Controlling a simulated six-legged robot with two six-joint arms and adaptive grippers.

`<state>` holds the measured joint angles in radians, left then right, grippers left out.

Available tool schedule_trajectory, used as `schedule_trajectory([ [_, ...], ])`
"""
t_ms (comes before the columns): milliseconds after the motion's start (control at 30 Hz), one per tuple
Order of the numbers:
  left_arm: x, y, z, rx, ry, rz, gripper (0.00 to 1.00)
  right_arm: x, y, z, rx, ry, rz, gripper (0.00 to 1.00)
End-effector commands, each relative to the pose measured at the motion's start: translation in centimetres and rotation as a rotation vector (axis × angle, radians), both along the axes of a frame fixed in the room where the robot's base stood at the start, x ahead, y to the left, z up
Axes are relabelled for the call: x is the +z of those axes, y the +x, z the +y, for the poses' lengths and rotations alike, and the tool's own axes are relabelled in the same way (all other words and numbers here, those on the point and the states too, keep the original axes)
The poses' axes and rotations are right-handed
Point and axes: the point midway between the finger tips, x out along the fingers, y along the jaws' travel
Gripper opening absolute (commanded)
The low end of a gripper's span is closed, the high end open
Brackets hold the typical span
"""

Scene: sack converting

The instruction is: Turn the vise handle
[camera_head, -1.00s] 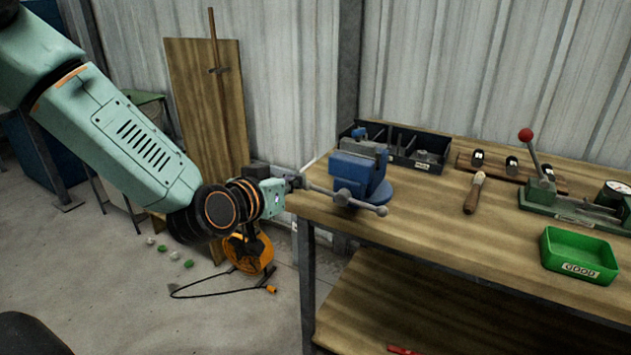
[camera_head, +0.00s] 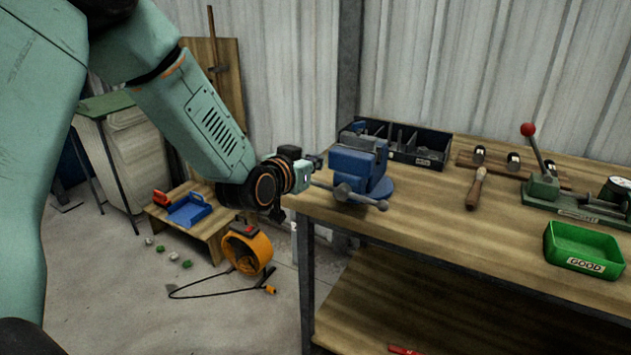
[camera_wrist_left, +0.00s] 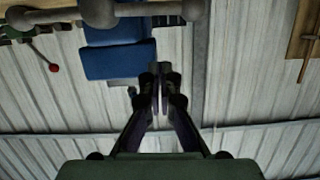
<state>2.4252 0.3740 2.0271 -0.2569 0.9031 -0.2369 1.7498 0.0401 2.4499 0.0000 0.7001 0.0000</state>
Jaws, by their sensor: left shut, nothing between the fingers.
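The blue vise (camera_head: 362,168) stands at the left corner of the workbench. Its grey handle bar (camera_head: 362,198) slants across its front, with a knob at the right end. In the left wrist view, which looks upside down, the handle (camera_wrist_left: 148,11) crosses the top beside the blue vise body (camera_wrist_left: 118,60). My left gripper (camera_head: 317,161) is shut and empty, just above and left of the handle's left end, apart from it. Its fingertips (camera_wrist_left: 159,70) are together in the wrist view, in front of the wall. My right gripper is in neither view.
A black divided bin (camera_head: 420,160) sits behind the vise. A wooden-handled tool (camera_head: 476,188), a green lever press (camera_head: 545,188) and a green GOOD tray (camera_head: 583,253) are farther right on the bench (camera_head: 430,225). An orange reel (camera_head: 247,250) stands on the floor at left.

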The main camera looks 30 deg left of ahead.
Motion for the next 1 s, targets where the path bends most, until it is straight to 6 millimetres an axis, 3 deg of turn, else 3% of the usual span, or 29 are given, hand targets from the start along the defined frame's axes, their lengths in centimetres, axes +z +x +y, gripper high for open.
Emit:
schedule_trajectory([
  [33, -0.3, 0.9, -0.1, -0.002, 0.006, -0.001, 0.0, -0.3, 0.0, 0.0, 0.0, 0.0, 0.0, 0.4],
  [300, -3.7, 0.7, 0.1, -0.001, 0.0, 0.002, 0.0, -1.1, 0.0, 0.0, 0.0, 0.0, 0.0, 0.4],
  [1000, -4.4, 0.7, 0.3, 0.001, -0.039, 0.002, 0.0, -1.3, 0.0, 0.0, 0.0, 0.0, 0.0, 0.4],
])
